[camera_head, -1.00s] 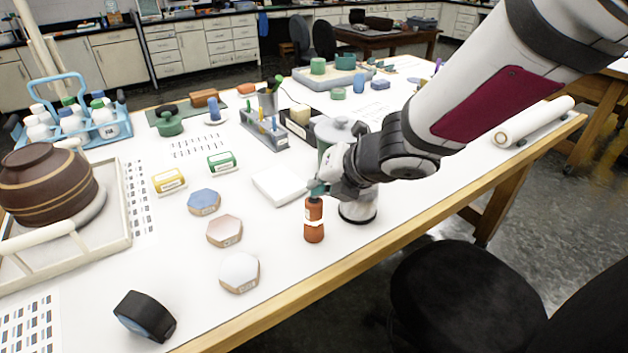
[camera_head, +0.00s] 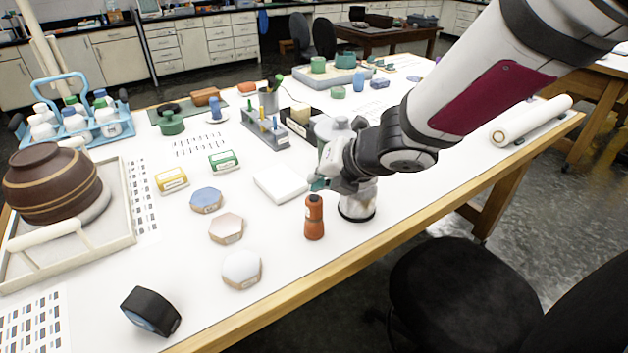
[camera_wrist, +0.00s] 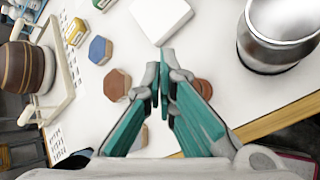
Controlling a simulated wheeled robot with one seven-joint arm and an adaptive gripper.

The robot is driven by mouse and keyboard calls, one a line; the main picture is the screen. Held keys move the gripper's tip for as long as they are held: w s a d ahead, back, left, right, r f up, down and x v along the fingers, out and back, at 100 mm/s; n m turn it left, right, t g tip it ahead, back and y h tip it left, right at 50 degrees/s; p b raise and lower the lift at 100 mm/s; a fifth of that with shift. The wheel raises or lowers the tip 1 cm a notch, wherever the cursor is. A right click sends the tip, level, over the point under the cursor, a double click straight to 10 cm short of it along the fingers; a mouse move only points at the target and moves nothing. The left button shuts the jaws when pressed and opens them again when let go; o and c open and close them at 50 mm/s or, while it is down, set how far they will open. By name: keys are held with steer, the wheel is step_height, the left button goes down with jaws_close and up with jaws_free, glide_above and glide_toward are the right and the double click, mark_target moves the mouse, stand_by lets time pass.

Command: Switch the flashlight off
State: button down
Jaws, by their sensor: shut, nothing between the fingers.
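The flashlight appears to be the small orange-brown upright object (camera_head: 314,218) with a narrower neck, standing near the front edge of the table. No bright band shows on it now. In the wrist view its round reddish top (camera_wrist: 204,87) shows beside the right finger, partly hidden by it. My gripper (camera_head: 318,184) is shut and empty, just above and slightly behind the object's top, apparently apart from it. The teal fingers (camera_wrist: 165,70) meet in the wrist view.
A shiny metal canister (camera_head: 357,200) stands close to the right of the flashlight, by my wrist. A white block (camera_head: 281,185) lies behind it. Hexagonal blocks (camera_head: 241,269) lie to the left. A black object (camera_head: 151,311) sits at the front left.

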mark_target(318, 196)
step_height(318, 196, up, 6)
steer(key=p, duration=0.7)
stand_by(0.3)
steer(key=shift+r, duration=0.1)
stand_by(0.4)
steer(key=s+d+r+m+t+h, duration=0.1)
steer(key=s+d+r+m+h, duration=0.35)
steer(key=d+r+m, duration=0.4)
steer(key=s+d+r+m+t+h, duration=0.1)
steer(key=s+d+r+m+h, duration=0.35)
steer(key=d+m, duration=0.6)
steer(key=s+m+g+y, duration=0.3)
steer(key=s+m, duration=1.3)
steer(key=s, duration=0.3)
steer(key=shift+s+f, duration=0.2)
steer(key=shift+s, duration=0.2)
